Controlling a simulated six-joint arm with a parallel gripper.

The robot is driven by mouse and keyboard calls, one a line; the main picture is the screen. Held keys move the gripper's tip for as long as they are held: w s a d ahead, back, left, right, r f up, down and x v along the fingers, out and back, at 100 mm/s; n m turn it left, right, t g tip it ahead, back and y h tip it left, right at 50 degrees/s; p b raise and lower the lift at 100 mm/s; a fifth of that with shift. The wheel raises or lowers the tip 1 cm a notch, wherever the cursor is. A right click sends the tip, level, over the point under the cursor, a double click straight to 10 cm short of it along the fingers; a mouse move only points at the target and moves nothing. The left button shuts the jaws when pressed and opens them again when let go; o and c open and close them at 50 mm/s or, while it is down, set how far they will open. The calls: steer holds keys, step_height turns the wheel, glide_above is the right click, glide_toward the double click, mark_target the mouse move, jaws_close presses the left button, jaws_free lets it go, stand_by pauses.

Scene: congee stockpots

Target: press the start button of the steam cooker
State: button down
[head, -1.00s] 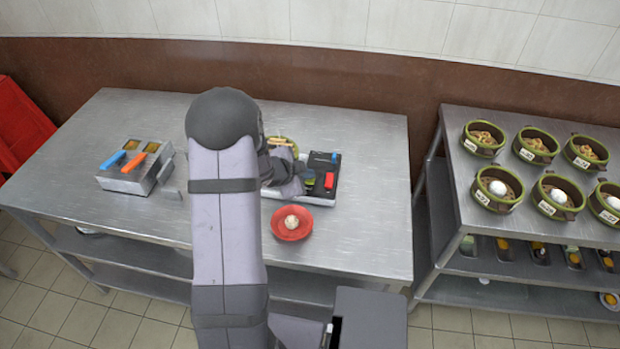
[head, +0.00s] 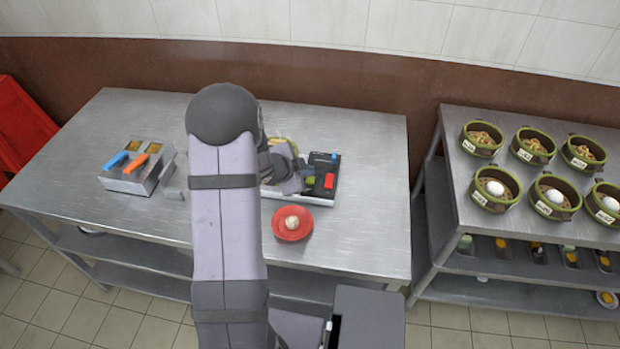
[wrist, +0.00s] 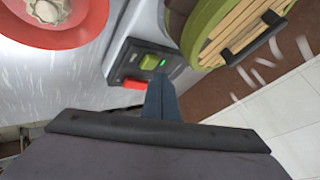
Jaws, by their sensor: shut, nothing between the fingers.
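The steam cooker is a low unit with a black control panel (head: 321,188). The panel carries a red button (head: 329,181) and a green button (wrist: 150,62). A small bright green light (wrist: 163,62) shows beside the green button in the wrist view; the red button also shows there (wrist: 133,84). A round steamer with a green rim and slatted lid (wrist: 240,35) sits by the panel. My gripper (wrist: 160,85) is shut and empty, its fingertips close to the panel near both buttons. I cannot tell whether they touch. My arm hides part of the cooker in the head view.
A red dish with a pale round item (head: 292,228) stands just in front of the cooker. A metal box with blue and orange handles (head: 140,170) is at left. A second table (head: 450,200) with several green-rimmed steamers is at right. The table's right part is clear.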

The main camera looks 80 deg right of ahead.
mark_target(307, 181)
steer(key=shift+r+p, duration=2.5)
steer(key=shift+r, duration=0.05)
steer(key=shift+f, duration=0.1)
